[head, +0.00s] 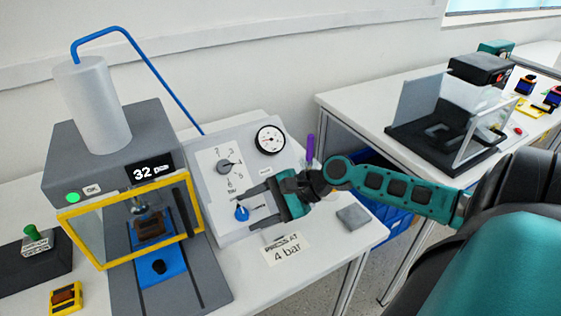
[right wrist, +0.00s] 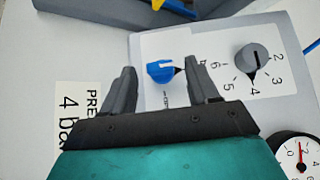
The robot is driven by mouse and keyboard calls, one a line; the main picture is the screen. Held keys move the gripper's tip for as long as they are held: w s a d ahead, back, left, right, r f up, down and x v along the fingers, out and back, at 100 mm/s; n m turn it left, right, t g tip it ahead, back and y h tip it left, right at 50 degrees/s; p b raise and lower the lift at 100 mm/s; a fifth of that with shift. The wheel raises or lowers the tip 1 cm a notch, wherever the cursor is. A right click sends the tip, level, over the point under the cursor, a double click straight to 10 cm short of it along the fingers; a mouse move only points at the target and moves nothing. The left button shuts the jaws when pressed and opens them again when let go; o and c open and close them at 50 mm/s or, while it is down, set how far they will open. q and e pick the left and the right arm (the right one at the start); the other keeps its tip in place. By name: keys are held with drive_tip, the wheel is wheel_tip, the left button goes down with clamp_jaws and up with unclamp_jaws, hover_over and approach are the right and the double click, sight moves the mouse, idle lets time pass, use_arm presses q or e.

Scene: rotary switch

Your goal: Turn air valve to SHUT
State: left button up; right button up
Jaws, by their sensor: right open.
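The air valve is a blue knob (head: 241,213) low on the sloped light-grey panel (head: 240,143). It also shows in the right wrist view (right wrist: 160,71), with a dark pointer at its right side there. Small lettering beside it is too small to read surely. My right gripper (head: 249,207) is open and empty, its fingers reaching toward the knob. In the right wrist view the knob appears between the two fingertips (right wrist: 162,74). I cannot tell whether either finger touches it. My left gripper is not in view.
A grey numbered dial (head: 224,166) and a round gauge (head: 270,139) are on the same panel. A press (head: 110,135) with a yellow-framed guard and a "32" display stands left. A "4 bar" card (head: 286,249) and a grey block (head: 353,217) lie in front and right.

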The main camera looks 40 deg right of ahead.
drive_tip(key=p+v, duration=0.2)
drive_tip(key=v, duration=0.9)
drive_tip(key=shift+s+d+r, duration=0.2)
drive_tip(key=shift+s, duration=0.1)
drive_tip(key=shift+s, duration=0.1)
